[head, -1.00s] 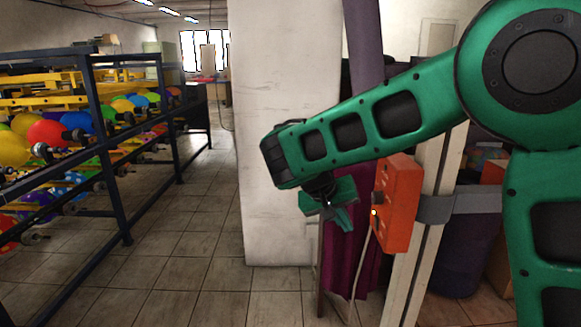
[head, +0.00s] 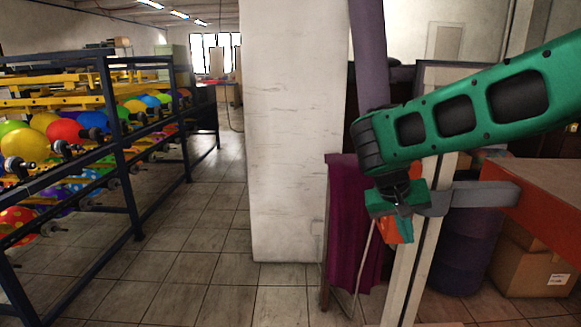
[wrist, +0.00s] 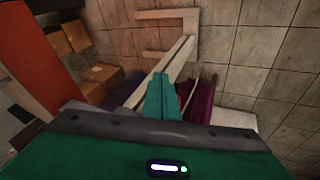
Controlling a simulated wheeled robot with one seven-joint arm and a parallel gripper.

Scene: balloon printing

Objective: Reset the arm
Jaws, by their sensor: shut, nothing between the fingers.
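My green arm reaches in from the right in the head view, and my gripper (head: 403,210) hangs at its end, pointing down. It is in front of the white post and the orange control box (head: 397,230), which it mostly hides. In the wrist view my gripper (wrist: 160,80) shows as green fingers close together, with nothing between them. The floor and the post lie below it. I cannot tell the exact gap between my gripper and the box.
A white pillar (head: 293,130) stands at the centre. A dark rack (head: 118,140) with several colourful balloons fills the left. A purple cloth (head: 350,225) hangs by the post. Cardboard boxes (head: 535,265) and an orange surface (head: 540,195) are at right. The tiled aisle (head: 195,250) is clear.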

